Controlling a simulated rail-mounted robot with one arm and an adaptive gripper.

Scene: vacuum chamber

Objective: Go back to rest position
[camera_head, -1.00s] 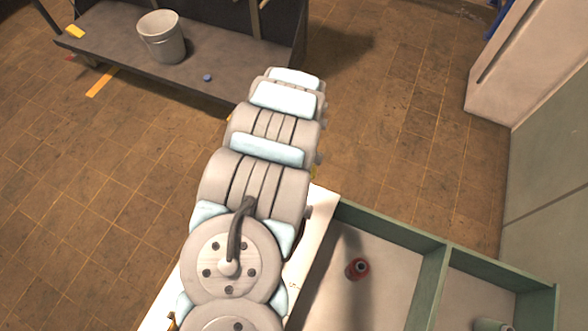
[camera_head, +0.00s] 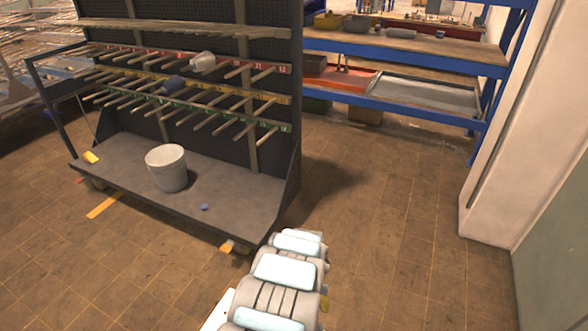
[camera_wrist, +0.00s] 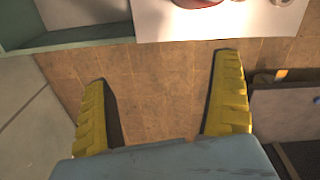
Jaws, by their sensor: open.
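My gripper (camera_wrist: 160,70) shows in the wrist view with its two yellow fingers spread wide and nothing between them. Brown tiled floor lies beyond the fingertips.
A dark peg rack (camera_head: 235,195) stands at left, with a grey bucket (camera_head: 167,170) and a small blue cap (camera_head: 204,207) on its base. Blue shelving (camera_head: 420,55) is behind. A pale cabinet (camera_head: 505,140) stands at right. A green-edged tray (camera_wrist: 80,38) shows in the wrist view. Floor between is clear.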

